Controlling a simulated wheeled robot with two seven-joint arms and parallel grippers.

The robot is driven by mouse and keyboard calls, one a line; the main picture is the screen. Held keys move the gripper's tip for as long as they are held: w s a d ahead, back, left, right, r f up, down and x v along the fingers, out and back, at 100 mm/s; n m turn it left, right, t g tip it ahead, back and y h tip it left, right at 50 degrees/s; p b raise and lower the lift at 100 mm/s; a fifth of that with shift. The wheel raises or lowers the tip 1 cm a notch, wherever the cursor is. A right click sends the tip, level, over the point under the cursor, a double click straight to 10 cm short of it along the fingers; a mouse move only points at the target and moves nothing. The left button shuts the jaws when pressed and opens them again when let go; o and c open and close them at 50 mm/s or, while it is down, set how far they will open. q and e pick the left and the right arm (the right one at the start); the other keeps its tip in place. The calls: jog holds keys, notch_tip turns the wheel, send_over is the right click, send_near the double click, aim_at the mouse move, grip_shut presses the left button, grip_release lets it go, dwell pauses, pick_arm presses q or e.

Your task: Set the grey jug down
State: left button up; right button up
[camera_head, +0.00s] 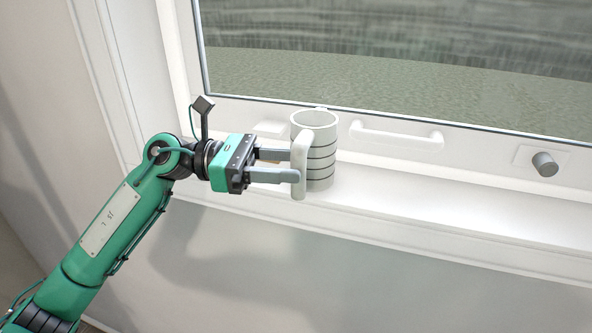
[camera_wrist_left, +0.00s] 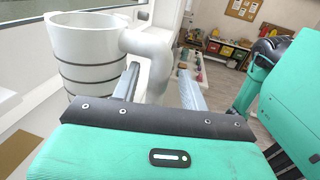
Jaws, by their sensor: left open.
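The grey jug (camera_head: 319,160), pale with dark bands round its body, is upright at the white window sill (camera_head: 400,205). Its base appears to rest on the sill. Its thick handle (camera_head: 299,160) points toward my left gripper (camera_head: 293,166). The gripper is open, with one finger on each side of the handle. In the left wrist view the jug (camera_wrist_left: 88,55) is at the upper left. The handle (camera_wrist_left: 150,50) shows between the two fingers (camera_wrist_left: 158,75); I cannot tell whether either finger touches it. My right gripper is not in view.
A white window handle (camera_head: 397,137) is on the frame just right of the jug, and a grey knob (camera_head: 545,164) is farther right. The window pane (camera_head: 400,75) rises behind. The sill is clear to the right of the jug.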

pick_arm(q)
jog(key=w+a+b, duration=0.1)
jog(key=a+b, duration=0.4)
jog(key=a, duration=0.5)
